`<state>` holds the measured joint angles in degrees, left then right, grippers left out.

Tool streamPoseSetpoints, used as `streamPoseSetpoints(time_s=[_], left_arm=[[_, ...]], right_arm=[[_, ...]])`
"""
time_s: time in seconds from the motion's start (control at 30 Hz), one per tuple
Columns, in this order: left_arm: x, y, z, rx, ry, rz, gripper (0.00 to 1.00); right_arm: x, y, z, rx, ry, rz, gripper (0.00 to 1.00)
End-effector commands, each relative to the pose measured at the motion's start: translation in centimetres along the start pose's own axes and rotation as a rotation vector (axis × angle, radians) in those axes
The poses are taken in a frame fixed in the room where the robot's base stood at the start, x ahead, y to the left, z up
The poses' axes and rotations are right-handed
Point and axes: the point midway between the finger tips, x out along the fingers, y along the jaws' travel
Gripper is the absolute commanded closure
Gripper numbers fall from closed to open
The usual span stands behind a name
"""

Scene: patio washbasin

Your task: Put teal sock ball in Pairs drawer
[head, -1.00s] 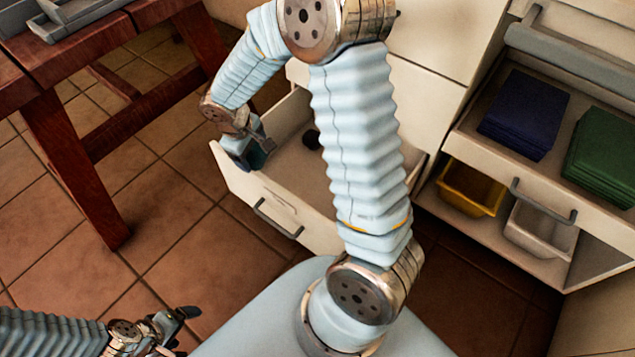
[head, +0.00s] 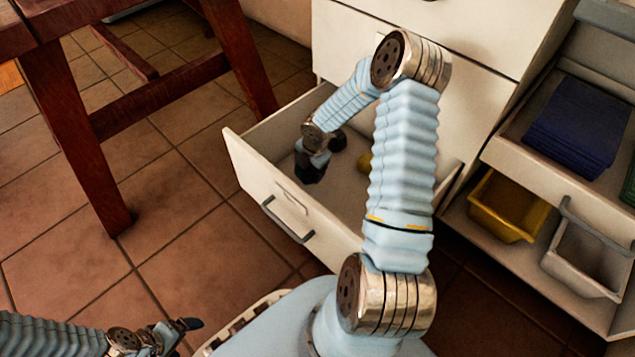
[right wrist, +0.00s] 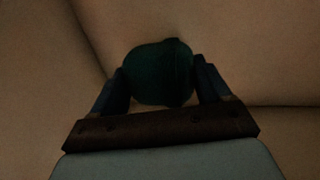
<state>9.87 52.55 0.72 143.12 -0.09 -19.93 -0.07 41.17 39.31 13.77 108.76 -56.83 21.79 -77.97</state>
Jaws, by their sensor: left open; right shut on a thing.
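The teal sock ball (right wrist: 160,72) sits between the fingers of my right gripper (right wrist: 162,85), which is shut on it. In the head view my right gripper (head: 312,168) is down inside the open drawer (head: 285,205), near its left corner; the ball is hard to make out there. In the wrist view pale drawer surfaces surround the ball; whether it touches the drawer floor I cannot tell. I cannot read a label on the drawer. My left gripper (head: 178,330) is open and empty at the lower left, above the tiled floor.
A dark round item (head: 338,140) and a yellow item (head: 365,161) lie in the drawer. A wooden table (head: 75,130) stands at the left. At the right are a yellow bin (head: 508,207), a white bin (head: 588,258) and folded navy cloth (head: 578,122).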

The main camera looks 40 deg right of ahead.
Motion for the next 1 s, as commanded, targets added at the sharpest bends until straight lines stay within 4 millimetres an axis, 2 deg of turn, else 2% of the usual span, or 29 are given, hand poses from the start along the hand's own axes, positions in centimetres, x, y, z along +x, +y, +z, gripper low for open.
streamPoseSetpoints(time_s=[0.03, 0.33, 0.7, 0.73, 0.87, 1.0], left_arm=[[0.6, -0.2, 0.0, 0.0, 0.001, 0.0, 0.08], [1.9, -0.8, -0.1, -0.001, 0.005, -0.001, 0.08], [2.1, -0.8, -0.1, -0.001, 0.006, -0.001, 0.08], [2.0, -0.8, -0.1, -0.001, 0.006, -0.001, 0.08], [1.9, -0.8, -0.1, -0.001, 0.006, -0.001, 0.08], [1.9, -0.8, -0.1, -0.001, 0.006, -0.001, 0.08]], right_arm=[[1.1, -0.2, 0.0, -0.001, 0.001, 0.0, 0.53], [5.0, -1.0, 0.0, 0.0, 0.0, -0.001, 0.53], [5.3, -1.1, 0.0, 0.001, -0.001, 0.0, 0.53], [5.2, -1.1, 0.0, 0.002, -0.001, 0.0, 0.19], [5.2, -1.0, 0.0, 0.002, -0.001, 0.0, 0.0], [5.2, -1.1, 0.0, 0.002, -0.001, 0.0, 0.0]])
